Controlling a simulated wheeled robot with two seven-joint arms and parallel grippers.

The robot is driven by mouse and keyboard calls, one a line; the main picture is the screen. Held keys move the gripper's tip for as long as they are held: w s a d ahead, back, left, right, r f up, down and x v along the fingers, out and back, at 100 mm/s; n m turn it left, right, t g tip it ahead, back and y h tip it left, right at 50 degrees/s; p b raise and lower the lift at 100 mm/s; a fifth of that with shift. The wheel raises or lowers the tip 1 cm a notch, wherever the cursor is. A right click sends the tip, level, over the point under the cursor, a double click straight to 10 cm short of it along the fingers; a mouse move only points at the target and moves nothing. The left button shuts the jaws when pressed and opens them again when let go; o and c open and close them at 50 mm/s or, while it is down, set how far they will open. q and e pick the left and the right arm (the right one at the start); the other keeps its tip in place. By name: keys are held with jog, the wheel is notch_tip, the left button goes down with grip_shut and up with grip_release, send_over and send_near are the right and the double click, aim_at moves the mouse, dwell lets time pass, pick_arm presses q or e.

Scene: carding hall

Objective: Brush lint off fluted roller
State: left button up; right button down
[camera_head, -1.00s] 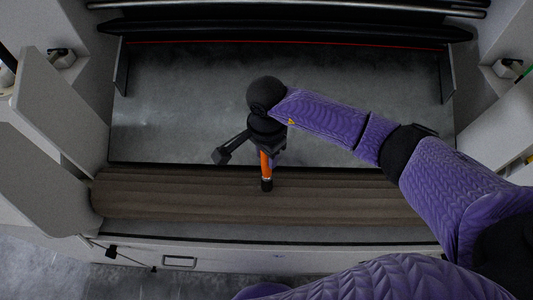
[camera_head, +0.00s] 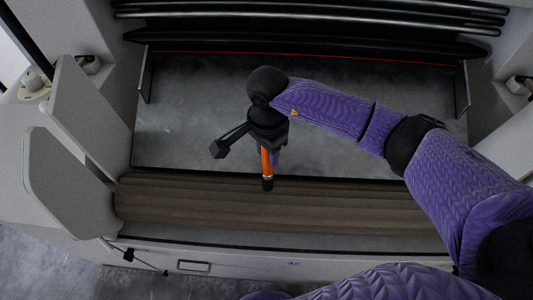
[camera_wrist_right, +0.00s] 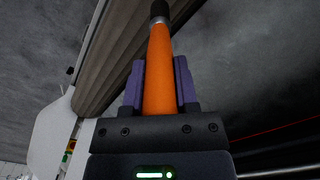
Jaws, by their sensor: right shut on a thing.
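The fluted roller (camera_head: 350,210) is a long brown-grey ribbed cylinder lying across the lower part of the head view. It also shows at upper left in the right wrist view (camera_wrist_right: 112,55). My right gripper (camera_head: 267,150) is shut on the orange handle of a brush (camera_head: 265,162). In the wrist view the orange handle (camera_wrist_right: 159,80) sits between both fingers, with a metal band and dark tip at its far end. The brush tip overlaps the roller's upper side in the head view; I cannot tell whether it touches. No lint can be made out. My left gripper is not in view.
A pale side panel (camera_head: 70,185) stands by the roller's left end. A flat grey plate (camera_head: 195,105) lies behind the roller, with dark bars (camera_head: 330,40) beyond it. A front rail with a handle (camera_head: 193,267) runs below the roller.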

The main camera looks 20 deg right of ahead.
notch_tip(320, 180, up, 4)
jog(key=shift+f+p, duration=0.2)
jog(key=shift+p, duration=0.85)
